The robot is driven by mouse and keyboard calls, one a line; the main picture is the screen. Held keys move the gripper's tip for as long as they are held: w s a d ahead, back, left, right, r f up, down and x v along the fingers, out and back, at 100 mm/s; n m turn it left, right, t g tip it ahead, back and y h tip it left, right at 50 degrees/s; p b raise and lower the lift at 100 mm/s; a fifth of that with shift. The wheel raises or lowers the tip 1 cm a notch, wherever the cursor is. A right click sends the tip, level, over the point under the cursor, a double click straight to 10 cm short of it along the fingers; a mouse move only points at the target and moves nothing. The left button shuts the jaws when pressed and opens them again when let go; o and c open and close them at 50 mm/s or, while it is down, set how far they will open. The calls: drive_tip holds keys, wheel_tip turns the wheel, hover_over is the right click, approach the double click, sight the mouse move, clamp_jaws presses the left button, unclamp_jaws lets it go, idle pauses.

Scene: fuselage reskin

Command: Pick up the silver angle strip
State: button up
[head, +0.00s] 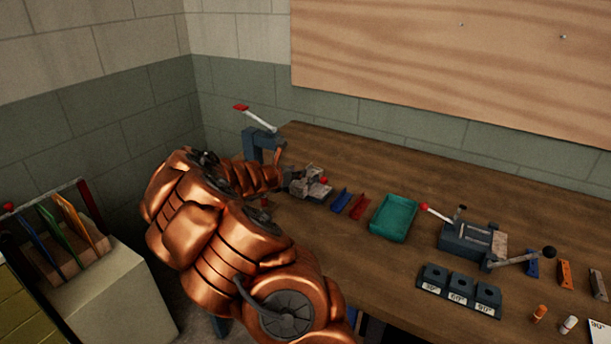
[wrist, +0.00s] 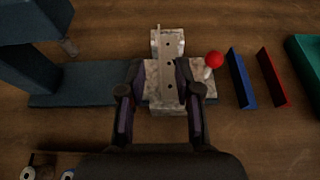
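The silver angle strip (wrist: 168,48) is a narrow, light grey piece with several dark holes. In the wrist view it lies lengthwise on a grey metal fixture (wrist: 153,78) that has a red ball knob (wrist: 213,59). My gripper (wrist: 161,70) is over the fixture, with one dark finger on each side of the strip. The fingers are apart, with a visible gap at the left of the strip; the right finger is closer to it. In the head view the fixture (head: 310,186) stands beside the end of my arm, and the strip cannot be made out clearly.
A blue strip (wrist: 242,78) and a red strip (wrist: 272,77) lie right of the fixture. Beyond them is a teal tray (head: 393,219). A blue-grey lever press (head: 262,142) stands left of the fixture.

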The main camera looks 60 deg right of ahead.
sight(307, 174)
drive_tip(key=shift+p+x, duration=0.7)
drive_tip(key=shift+x, duration=2.3)
drive_tip(key=shift+a+f, duration=0.1)
drive_tip(key=shift+c, duration=0.2)
clamp_jaws()
